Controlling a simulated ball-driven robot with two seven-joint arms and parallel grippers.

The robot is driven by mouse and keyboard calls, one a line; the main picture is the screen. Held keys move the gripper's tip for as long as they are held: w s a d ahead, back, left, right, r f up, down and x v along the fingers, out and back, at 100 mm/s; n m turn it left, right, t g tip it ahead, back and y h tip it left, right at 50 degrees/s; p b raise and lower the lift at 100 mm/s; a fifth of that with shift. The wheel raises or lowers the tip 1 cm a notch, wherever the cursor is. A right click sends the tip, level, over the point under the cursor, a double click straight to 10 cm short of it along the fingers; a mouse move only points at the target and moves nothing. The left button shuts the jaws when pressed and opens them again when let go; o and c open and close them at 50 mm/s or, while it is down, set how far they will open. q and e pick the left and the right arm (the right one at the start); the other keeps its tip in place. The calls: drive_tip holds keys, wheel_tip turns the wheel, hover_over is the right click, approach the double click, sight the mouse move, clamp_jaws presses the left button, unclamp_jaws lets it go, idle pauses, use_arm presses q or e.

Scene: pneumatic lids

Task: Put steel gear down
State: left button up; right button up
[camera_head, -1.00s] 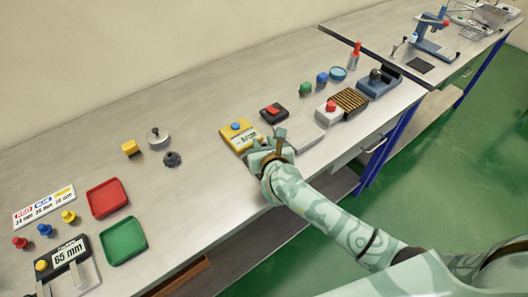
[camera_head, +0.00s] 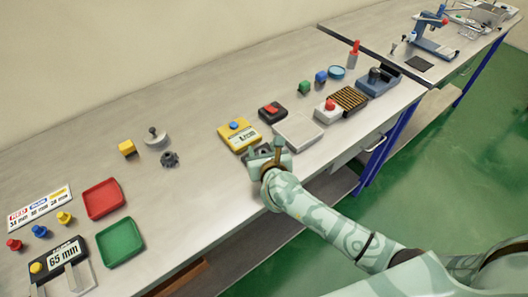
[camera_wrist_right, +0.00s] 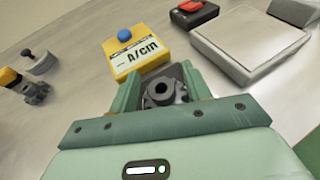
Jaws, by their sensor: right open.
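A dark grey gear (camera_wrist_right: 162,92) with a round hub stands between the fingertips of my right gripper (camera_wrist_right: 158,98) in the right wrist view. The jaws are open around it. A dark square surface (camera_wrist_right: 186,73) shows just behind it. In the head view my right gripper (camera_head: 268,152) hides this gear, over the bench's front part, just in front of the yellow meter (camera_head: 238,136). A second dark gear (camera_head: 170,158) lies on the bench to the left, beside a grey knobbed weight (camera_head: 155,138); it also shows in the wrist view (camera_wrist_right: 37,93). My left gripper is out of view.
A pale flat-topped plate (camera_head: 299,129) is right of my gripper, with a black box with a red button (camera_head: 272,110) behind it. A red tray (camera_head: 103,199) and a green tray (camera_head: 120,242) lie left. Bare bench (camera_head: 205,190) separates them from my gripper.

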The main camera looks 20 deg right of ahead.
drive_tip(key=shift+s+r, duration=0.2)
drive_tip(key=shift+r, duration=0.1)
drive_tip(key=p+v, duration=0.2)
drive_tip(key=v, duration=0.9)
drive_tip(key=shift+s+r, duration=0.1)
drive_tip(key=shift+s, duration=0.15)
